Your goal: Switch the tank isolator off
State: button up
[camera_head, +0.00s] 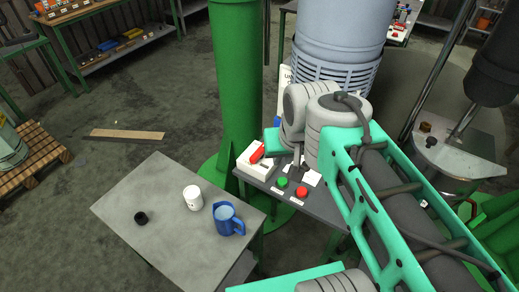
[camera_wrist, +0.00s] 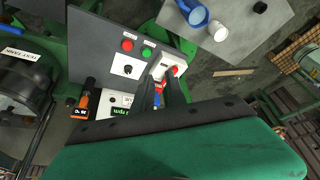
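The isolator is a white box with a red handle (camera_head: 257,154) on the dark control table; in the wrist view the white box (camera_wrist: 184,74) shows red parts on its face. My gripper (camera_head: 298,171) is over the table, just right of the box. In the wrist view my gripper (camera_wrist: 163,80) has two dark fingers pointing at the box, with a gap between them. They look open and empty, with their tips close to the box's near edge; whether they touch it I cannot tell. My arm hides part of the table in the head view.
A green button (camera_head: 282,182) and a red button (camera_head: 302,191) sit close to my gripper. A rotary knob (camera_wrist: 127,69) is on a white plate beside them. A grey side table (camera_head: 154,211) holds a blue jug (camera_head: 226,219), white cup (camera_head: 193,198) and black cap (camera_head: 141,218). A green column (camera_head: 235,80) stands behind.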

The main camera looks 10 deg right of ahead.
aim_at(260, 150)
jog(key=o, duration=0.4)
jog(key=w+f+m+b, duration=0.1)
jog(key=w, duration=0.3)
jog(key=w+f+m+g+b, duration=0.1)
jog(key=w, duration=0.3)
jog(key=w+f+m+g+b, duration=0.1)
jog(key=w+b, duration=0.1)
jog(key=w, duration=0.2)
jog(key=shift+w+f+m, duration=0.3)
jog(key=shift+w+f, duration=0.05)
jog(key=shift+f, duration=0.05)
jog(key=shift+o, duration=0.8)
jog(key=w+f+m+g+b, duration=0.1)
jog(key=w+f, duration=0.3)
jog(key=w+f+m+g+b, duration=0.1)
jog(key=w+f+m+b, duration=0.1)
jog(key=w+f, duration=0.2)
jog(key=w+f+m+b, duration=0.1)
jog(key=w+f, duration=0.3)
jog(key=shift+w+g, duration=0.4)
jog(key=shift+w+f+m, duration=0.1)
jog(key=shift+f+m, duration=0.1)
jog(key=shift+m, duration=0.1)
notch_tip(260, 150, down, 7)
jog(key=shift+f+p, duration=0.2)
jog(key=shift+p, duration=0.3)
grip_shut()
